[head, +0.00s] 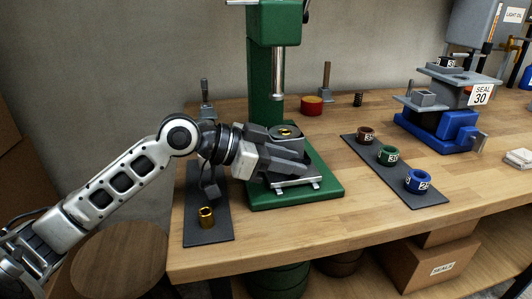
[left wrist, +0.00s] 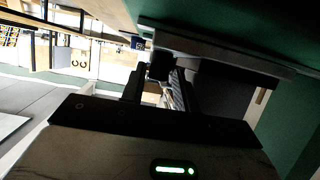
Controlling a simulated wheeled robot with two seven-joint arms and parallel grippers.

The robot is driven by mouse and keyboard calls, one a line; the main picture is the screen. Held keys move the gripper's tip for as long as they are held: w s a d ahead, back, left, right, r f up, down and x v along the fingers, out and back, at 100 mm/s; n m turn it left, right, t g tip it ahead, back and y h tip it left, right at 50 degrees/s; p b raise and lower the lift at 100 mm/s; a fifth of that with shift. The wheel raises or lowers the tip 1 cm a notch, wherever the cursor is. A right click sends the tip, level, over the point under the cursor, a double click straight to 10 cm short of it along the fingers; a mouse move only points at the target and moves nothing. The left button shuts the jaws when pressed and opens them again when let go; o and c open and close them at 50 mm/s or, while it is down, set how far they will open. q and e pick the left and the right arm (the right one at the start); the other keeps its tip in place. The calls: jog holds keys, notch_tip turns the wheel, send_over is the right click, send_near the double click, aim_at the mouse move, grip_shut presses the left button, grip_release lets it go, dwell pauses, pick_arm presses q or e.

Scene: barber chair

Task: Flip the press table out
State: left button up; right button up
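A green press (head: 274,25) stands on the bench with its steel ram (head: 278,75) above its base. The grey press table (head: 270,132) is under the ram, and a brass ring (head: 288,131) lies on its top. My left gripper (head: 300,170) is at the near side of the table and hides part of it. In the left wrist view its two fingers (left wrist: 160,85) are apart, with a small dark block at their tips. I cannot tell if they grip it. The underside of a grey plate (left wrist: 215,47) shows close beyond them. My right gripper is not in view.
A dark mat (head: 208,232) with a brass bushing (head: 206,217) lies left of the press. Another mat (head: 398,182) with several numbered rings lies right. A blue fixture (head: 437,130) stands farther right. Clear wood lies in front of the press.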

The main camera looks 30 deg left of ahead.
pick_arm(q)
jog(key=shift+a, duration=0.1)
jog(key=b+v, duration=0.1)
jog(key=v, duration=1.5)
jog(key=shift+f, duration=0.25)
